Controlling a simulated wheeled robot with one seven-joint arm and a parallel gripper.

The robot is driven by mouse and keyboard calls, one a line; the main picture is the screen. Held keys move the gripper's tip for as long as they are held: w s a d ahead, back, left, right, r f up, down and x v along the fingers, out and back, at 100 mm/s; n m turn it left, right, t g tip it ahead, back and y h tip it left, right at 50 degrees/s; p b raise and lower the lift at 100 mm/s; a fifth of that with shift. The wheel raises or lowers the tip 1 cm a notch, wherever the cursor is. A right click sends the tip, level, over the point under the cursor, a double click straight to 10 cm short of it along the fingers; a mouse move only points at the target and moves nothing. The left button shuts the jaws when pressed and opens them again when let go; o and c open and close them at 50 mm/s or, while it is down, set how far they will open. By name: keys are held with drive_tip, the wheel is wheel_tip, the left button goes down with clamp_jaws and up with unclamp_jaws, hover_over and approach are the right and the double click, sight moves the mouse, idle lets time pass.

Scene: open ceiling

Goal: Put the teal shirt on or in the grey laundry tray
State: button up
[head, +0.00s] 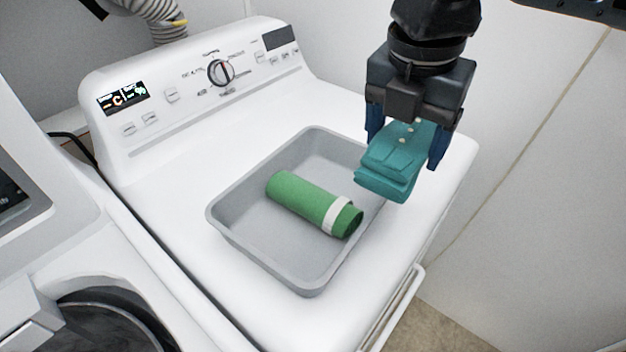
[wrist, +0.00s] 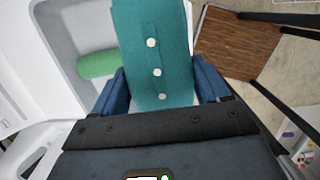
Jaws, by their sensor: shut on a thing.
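The teal shirt (head: 393,168) is folded into a thick pad with pale buttons. My gripper (head: 405,148) is shut on it, with a blue finger on each side. The shirt hangs above the right edge of the grey laundry tray (head: 231,232) and hides part of that edge. In the wrist view the shirt (wrist: 152,45) stands between the blue fingers, and the tray (wrist: 60,20) shows to its left. A rolled green cloth (head: 300,200) with a white band lies inside the tray.
The tray stands on a white dryer top (head: 180,150) with a control panel (head: 219,73) at the back. Another white machine (head: 40,230) is at the left. A wall is close on the right. The wrist view shows a brown wooden surface (wrist: 235,42).

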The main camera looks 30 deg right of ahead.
drive_tip(key=w+a+f, duration=0.1)
drive_tip(key=w+f, duration=0.1)
drive_tip(key=w+a+f, duration=0.2)
drive_tip(key=w, duration=0.1)
drive_tip(key=w+a+f, duration=0.2)
drive_tip(key=w, duration=0.1)
drive_tip(key=shift+a, duration=0.25)
drive_tip(key=shift+f, duration=2)
drive_tip(key=shift+f, duration=0.5)
drive_tip(key=o, duration=1.2)
wheel_tip(320, 180, up, 13)
drive_tip(key=a, duration=0.1)
drive_tip(key=shift+s+a, duration=0.25)
drive_tip(key=shift+a, duration=0.1)
